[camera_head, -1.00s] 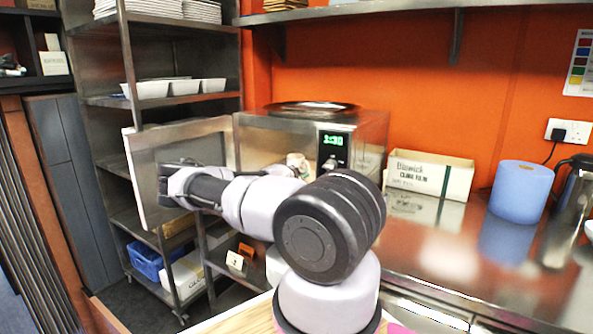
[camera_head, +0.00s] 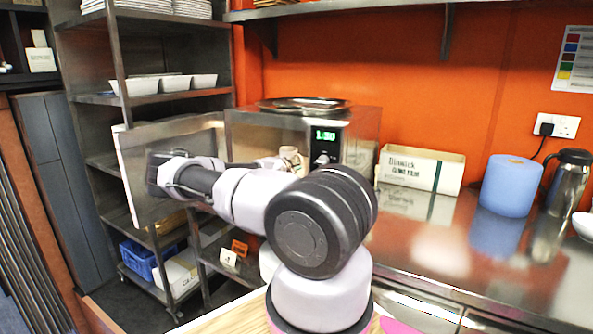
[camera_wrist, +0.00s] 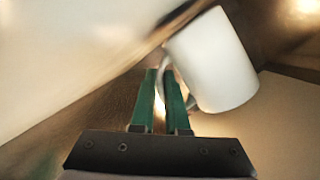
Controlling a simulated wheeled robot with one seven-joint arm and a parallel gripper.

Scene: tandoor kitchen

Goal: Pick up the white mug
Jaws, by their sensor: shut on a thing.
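The white mug (camera_wrist: 215,65) is close up in the wrist view, tilted, just right of my fingers. My gripper (camera_wrist: 163,78), with two green fingers, is shut on the mug's handle, which is mostly hidden between the fingertips. In the head view a pale mug shape (camera_head: 290,155) shows at the front of the steel microwave (camera_head: 258,139), behind my arm. My fingers are hidden by the arm there. I cannot tell from these views how far the mug is from the surface below it.
The microwave door (camera_head: 140,150) stands open to the left, close to my arm. A steel counter (camera_head: 440,245) runs right, with a cling film box (camera_head: 420,170), a blue roll (camera_head: 510,187) and a steel flask (camera_head: 568,185). A shelf rack (camera_head: 155,97) stands at left.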

